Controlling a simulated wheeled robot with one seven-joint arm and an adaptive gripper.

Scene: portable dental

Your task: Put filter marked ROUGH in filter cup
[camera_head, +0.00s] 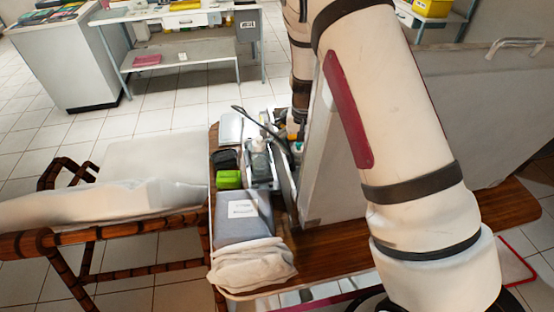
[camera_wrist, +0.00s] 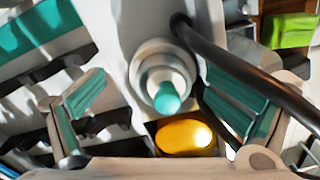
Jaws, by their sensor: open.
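In the wrist view my gripper (camera_wrist: 160,98) is open, with a teal-padded finger on each side and nothing clasped. Between and beyond the fingers is a white round fitting (camera_wrist: 150,62) with a teal rounded tip (camera_wrist: 167,97). A yellow round piece (camera_wrist: 184,136) lies in a dark recess just below it. No ROUGH marking is readable, so I cannot tell which piece is the filter or the filter cup. In the head view my arm hides much of the work area, and my gripper cannot be made out there.
A black hose (camera_wrist: 245,70) crosses the wrist view close to the right finger. In the head view a bright green box (camera_head: 229,179), a dark box (camera_head: 225,160) and a folded cream cloth (camera_head: 250,264) sit on the wooden bench (camera_head: 335,262). A large pale panel (camera_head: 335,165) stands beside them.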

